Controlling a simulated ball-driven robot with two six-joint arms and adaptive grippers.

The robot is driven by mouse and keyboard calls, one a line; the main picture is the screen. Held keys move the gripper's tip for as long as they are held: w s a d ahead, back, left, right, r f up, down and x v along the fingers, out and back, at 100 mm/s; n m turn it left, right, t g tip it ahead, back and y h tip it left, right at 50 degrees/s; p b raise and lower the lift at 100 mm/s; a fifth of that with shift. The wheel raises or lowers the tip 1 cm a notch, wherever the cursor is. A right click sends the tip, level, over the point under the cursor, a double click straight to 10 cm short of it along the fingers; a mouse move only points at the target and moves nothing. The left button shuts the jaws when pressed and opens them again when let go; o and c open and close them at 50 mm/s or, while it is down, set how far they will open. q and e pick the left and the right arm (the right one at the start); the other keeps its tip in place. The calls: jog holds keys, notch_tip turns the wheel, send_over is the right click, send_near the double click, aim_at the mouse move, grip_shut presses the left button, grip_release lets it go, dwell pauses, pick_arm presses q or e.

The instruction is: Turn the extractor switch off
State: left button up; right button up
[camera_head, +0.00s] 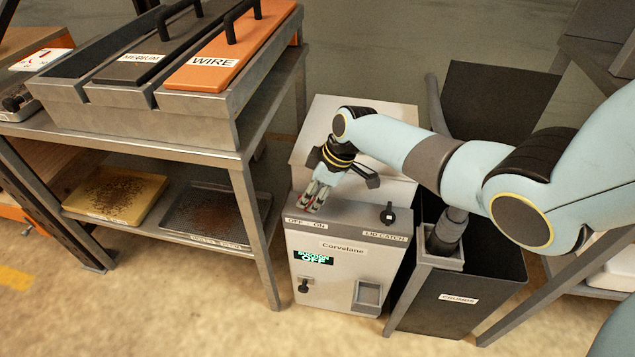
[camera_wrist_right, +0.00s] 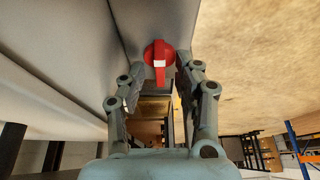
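The extractor (camera_head: 345,262) is a grey cabinet labelled Corvelane. Its green display (camera_head: 314,257) reads OFF, with a smaller word above that looks like SUCTION. The red switch (camera_wrist_right: 159,56) has a white mark and shows in the right wrist view just beyond the fingertips. In the head view it is mostly hidden by the fingers, above the OFF and ON label (camera_head: 305,223). My right gripper (camera_head: 314,197) points down at the switch; its fingers, also in the wrist view (camera_wrist_right: 160,76), are apart with the switch between their lines. I cannot tell whether they touch it. My left gripper is out of view.
A black LID CATCH knob (camera_head: 388,215) stands on the extractor's top, right of my gripper. A dark crumbs bin (camera_head: 450,300) is to the right. A metal table (camera_head: 262,215) with WIRE (camera_head: 230,50) and MEDIUM lids stands left, trays on its lower shelf. Floor in front is clear.

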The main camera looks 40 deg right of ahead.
jog(key=v, duration=1.1)
jog(key=shift+r, duration=0.25)
